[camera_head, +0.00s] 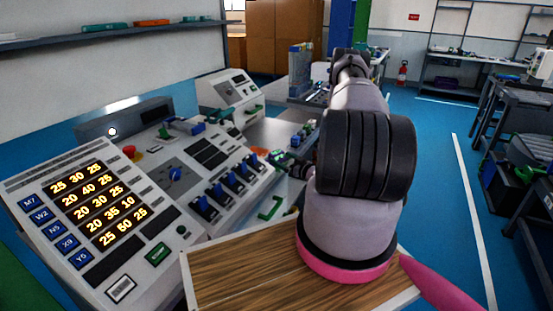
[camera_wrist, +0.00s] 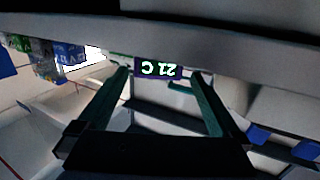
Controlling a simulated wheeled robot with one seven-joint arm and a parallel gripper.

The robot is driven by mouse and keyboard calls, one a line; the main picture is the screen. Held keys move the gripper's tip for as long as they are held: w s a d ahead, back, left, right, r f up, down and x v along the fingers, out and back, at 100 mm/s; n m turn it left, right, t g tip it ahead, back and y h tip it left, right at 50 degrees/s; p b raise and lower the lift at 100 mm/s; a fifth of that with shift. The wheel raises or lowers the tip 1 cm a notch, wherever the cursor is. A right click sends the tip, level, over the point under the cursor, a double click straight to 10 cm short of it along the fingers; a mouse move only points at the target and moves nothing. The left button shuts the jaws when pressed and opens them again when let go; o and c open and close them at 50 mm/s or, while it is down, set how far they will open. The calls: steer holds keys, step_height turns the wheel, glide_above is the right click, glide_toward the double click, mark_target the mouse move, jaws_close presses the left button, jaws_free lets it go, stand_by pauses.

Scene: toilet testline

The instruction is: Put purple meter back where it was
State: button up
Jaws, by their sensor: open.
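A small dark meter with a purple edge (camera_wrist: 158,69) shows in the wrist view, its lit display reading "21 C" upside down. My gripper (camera_wrist: 160,76) is open in the wrist view, with one dark green finger on each side of the meter's position in the picture. I cannot tell how far beyond the fingertips the meter is or whether they touch it. In the head view my arm covers much of the area ahead, and I cannot make out the gripper or the purple meter there.
A control console (camera_head: 75,240) with yellow numbers and blue switches stands at left. A wood-topped surface (camera_head: 235,270) lies below my arm. A second console (camera_head: 232,95) stands farther back. Blue floor (camera_head: 425,170) is open at right, beside dark workbenches (camera_head: 500,105).

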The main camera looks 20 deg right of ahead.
mark_target(279, 155)
steer(key=x, duration=0.4)
steer(key=shift+w, duration=0.4)
steer(key=shift+r, duration=0.1)
steer(key=c, duration=1.5)
